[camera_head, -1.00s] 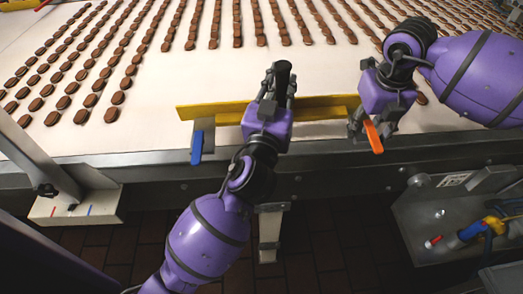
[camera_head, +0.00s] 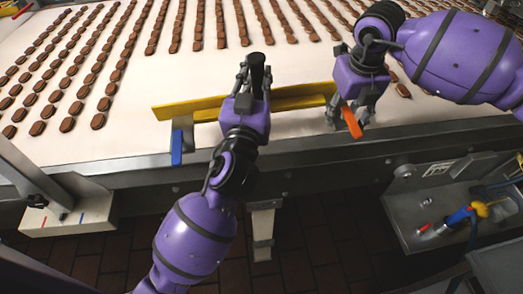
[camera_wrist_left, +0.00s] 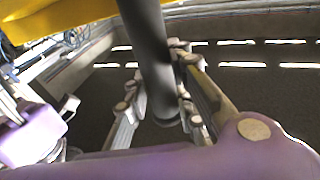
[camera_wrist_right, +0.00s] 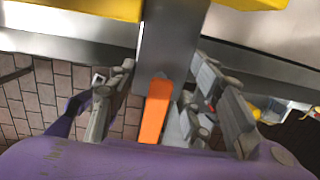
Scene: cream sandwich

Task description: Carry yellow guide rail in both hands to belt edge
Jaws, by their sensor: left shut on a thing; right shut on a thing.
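The long yellow guide rail (camera_head: 180,108) lies roughly level across the head view, at the near side of the white belt (camera_head: 80,140). My left gripper (camera_head: 256,78) is shut on a dark round post (camera_wrist_left: 148,45) at the rail's middle; its arm hides part of the rail. My right gripper (camera_head: 348,112) is shut at the rail's right end, around a grey bracket (camera_wrist_right: 170,45) with an orange handle (camera_wrist_right: 155,112). A blue handle (camera_head: 176,148) hangs at the left end. Yellow shows at the top of both wrist views. I cannot tell whether the rail touches the belt.
Rows of brown sweets (camera_head: 95,75) cover the belt beyond the rail. The metal belt edge (camera_head: 320,158) runs in front. A white box (camera_head: 60,215) sits at left, and a metal tray (camera_head: 430,205) with a blue-and-yellow hose tool (camera_head: 462,215) at right.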

